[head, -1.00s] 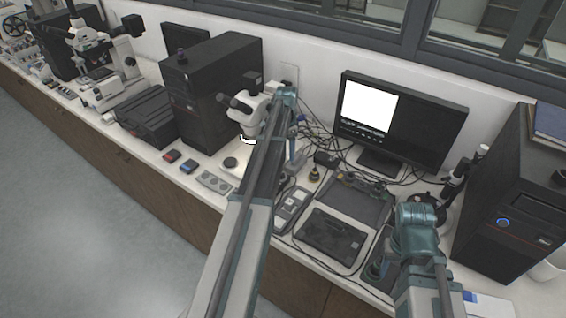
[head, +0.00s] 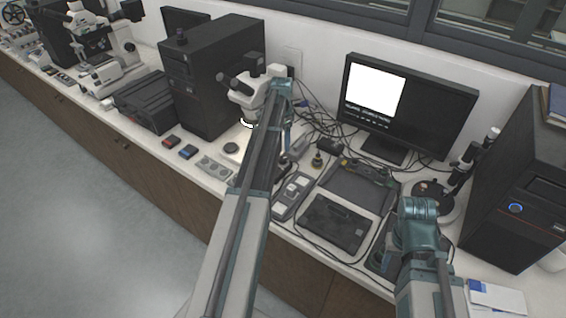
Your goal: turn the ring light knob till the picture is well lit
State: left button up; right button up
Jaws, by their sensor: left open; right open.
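The monitor (head: 425,115) shows a plain white, washed-out picture at its upper left with a dark text strip below. The ring light (head: 248,124) glows white under the microscope head (head: 247,92). The ring light knob cannot be made out with certainty; a small grey control box (head: 291,196) lies right of my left arm. My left gripper (head: 282,166) points down beside the microscope, open, largely hidden behind my arm. My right gripper (head: 380,257) is open, low over the bench at the right, partly hidden by its arm. Neither visibly holds anything.
A dark tray (head: 357,187) and a flat black device (head: 335,224) lie between my arms. Cables tangle before the monitor. Computer towers (head: 207,75) stand left and right (head: 515,200). Red and blue blocks (head: 188,152) lie near the front edge.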

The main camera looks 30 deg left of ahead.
aim_at(283, 158)
pick_arm(q)
notch_tip(283, 158, down, 8)
jog(key=b, duration=0.7)
jog(key=shift+d+f, duration=0.1)
pick_arm(e)
notch_tip(283, 158, down, 8)
jog(key=shift+f, duration=0.1)
pick_arm(q)
grip_shut()
